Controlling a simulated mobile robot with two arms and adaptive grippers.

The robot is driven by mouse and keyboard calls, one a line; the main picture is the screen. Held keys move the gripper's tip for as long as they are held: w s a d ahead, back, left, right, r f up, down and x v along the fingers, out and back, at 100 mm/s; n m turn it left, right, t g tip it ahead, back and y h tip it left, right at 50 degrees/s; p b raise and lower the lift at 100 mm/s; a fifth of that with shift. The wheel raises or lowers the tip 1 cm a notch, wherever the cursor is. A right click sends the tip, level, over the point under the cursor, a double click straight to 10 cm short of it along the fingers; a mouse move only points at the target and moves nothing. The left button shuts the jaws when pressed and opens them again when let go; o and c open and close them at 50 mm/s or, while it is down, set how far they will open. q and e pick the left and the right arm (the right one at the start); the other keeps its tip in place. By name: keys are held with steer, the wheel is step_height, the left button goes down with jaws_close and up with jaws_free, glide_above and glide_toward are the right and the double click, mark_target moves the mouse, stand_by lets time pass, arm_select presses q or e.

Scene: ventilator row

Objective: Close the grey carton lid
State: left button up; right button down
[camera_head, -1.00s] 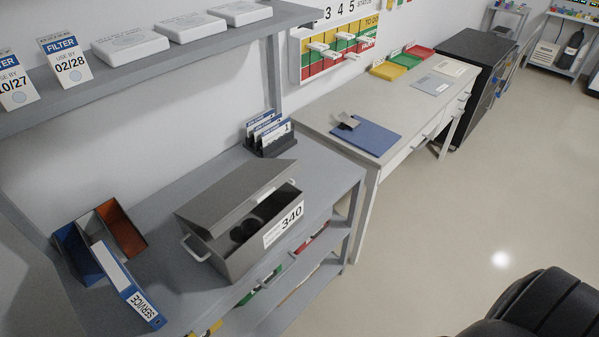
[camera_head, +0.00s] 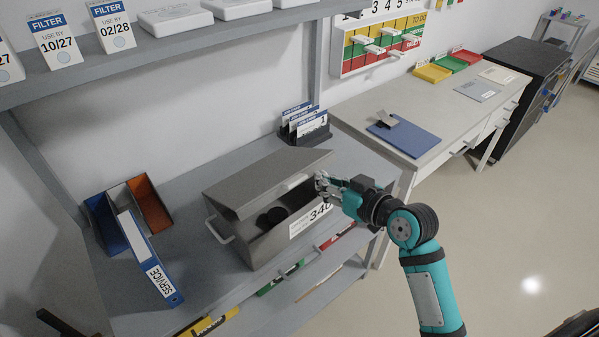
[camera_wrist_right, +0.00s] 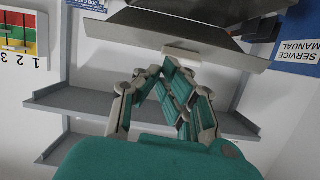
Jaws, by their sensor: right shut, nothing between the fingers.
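The grey carton (camera_head: 245,250), labelled 340, stands on the grey shelf's top with a handle at its left end. Its grey lid (camera_head: 265,180) is partly open, tilted over the box, with a gap at the front through which dark round items (camera_head: 272,217) show. My right gripper (camera_head: 320,184) is shut and empty at the carton's front right, close to the lid's right edge; touching cannot be told. In the right wrist view its closed fingers (camera_wrist_right: 158,72) point at the grey lid's edge (camera_wrist_right: 150,38). My left gripper is not in view.
A file holder (camera_head: 152,207) with a blue SERVICE binder (camera_head: 150,258) stands left of the carton. A card rack (camera_head: 305,128) stands behind it. An upper shelf (camera_head: 180,48) holds filter boxes. A white desk (camera_head: 425,100) with a blue clipboard stands to the right.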

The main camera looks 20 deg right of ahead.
step_height(320, 180, up, 6)
steer(key=s+a+r+n+y, duration=0.1)
steer(key=s+n, duration=0.1)
steer(key=p, duration=0.3)
glide_above(300, 179)
steer(key=w, duration=0.2)
steer(key=shift+s+a+f+m+t, duration=0.1)
steer(key=shift+a+f+m+t, duration=0.1)
steer(key=shift+f, duration=0.25)
steer(key=shift+s+a+f+m+t, duration=0.1)
steer(key=shift+a+f+t, duration=0.1)
steer(key=shift+f, duration=0.25)
steer(key=f, duration=0.3)
steer(key=shift+s+d+f, duration=0.1)
steer(key=shift+s+d, duration=0.15)
steer(key=shift+s, duration=0.15)
steer(key=shift+s+d+f+p, duration=0.15)
steer(key=shift+s+f+p, duration=0.15)
steer(key=shift+s, duration=0.05)
steer(key=shift+f, duration=0.1)
steer(key=shift+w, duration=0.1)
steer(key=shift+f, duration=0.1)
